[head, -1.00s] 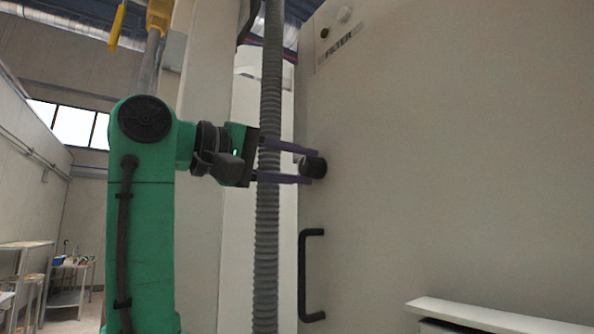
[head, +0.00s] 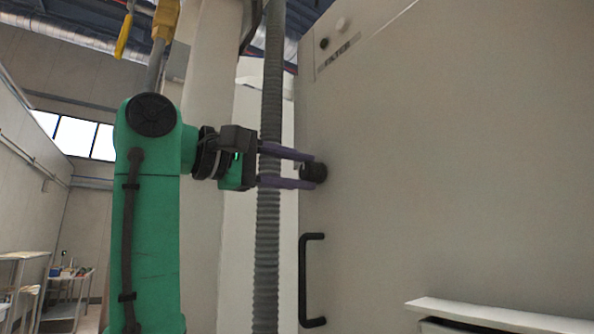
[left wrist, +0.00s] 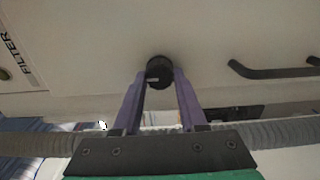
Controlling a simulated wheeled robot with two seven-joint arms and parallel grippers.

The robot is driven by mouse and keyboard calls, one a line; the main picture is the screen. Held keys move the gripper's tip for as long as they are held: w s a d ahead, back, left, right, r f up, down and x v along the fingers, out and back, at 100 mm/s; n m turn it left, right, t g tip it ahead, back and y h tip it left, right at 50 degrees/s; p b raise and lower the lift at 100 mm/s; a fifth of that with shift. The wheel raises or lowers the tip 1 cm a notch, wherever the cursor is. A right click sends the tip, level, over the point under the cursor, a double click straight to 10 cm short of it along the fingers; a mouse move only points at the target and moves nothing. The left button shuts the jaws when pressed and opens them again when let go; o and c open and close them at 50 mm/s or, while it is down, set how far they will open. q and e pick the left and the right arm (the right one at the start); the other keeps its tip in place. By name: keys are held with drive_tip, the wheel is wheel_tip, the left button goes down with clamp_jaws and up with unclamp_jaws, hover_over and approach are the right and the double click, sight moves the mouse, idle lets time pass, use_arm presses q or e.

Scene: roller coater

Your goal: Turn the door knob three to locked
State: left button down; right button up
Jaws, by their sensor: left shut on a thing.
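The door knob (head: 315,172) is a round black knob on the pale cabinet door (head: 430,180), above a black handle. My left gripper (head: 310,168) has its two purple fingers on either side of the knob and is shut on it. In the left wrist view the knob (left wrist: 159,71) sits between the tips of the left gripper (left wrist: 160,76), with a small light mark on its lower edge. Which way the knob points is too small to tell. My right gripper is not in view.
A black bar handle (head: 312,280) is below the knob. A grey ribbed hose (head: 268,230) hangs close to the left gripper. A white ledge (head: 500,315) juts out at the lower right. A FILTER label (head: 338,54) is at the upper door.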

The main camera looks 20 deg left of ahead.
use_arm(q)
drive_tip(key=shift+c, duration=2.2)
unclamp_jaws()
drive_tip(key=shift+w+d, duration=0.15)
drive_tip(key=shift+d, duration=0.05)
drive_tip(key=b+v, duration=0.1)
drive_tip(key=v, duration=0.1)
drive_tip(key=b+v, duration=0.1)
drive_tip(key=v, duration=0.2)
drive_tip(key=shift+a+f+b, duration=0.1)
drive_tip(key=shift+f+b, duration=0.15)
drive_tip(key=shift+b, duration=0.1)
drive_tip(key=b, duration=0.2)
approach(303, 174)
drive_tip(key=v, duration=0.4)
drive_tip(key=shift+s+a+r, duration=0.25)
drive_tip(key=shift+s+a, duration=0.05)
drive_tip(key=shift+w+d, duration=0.1)
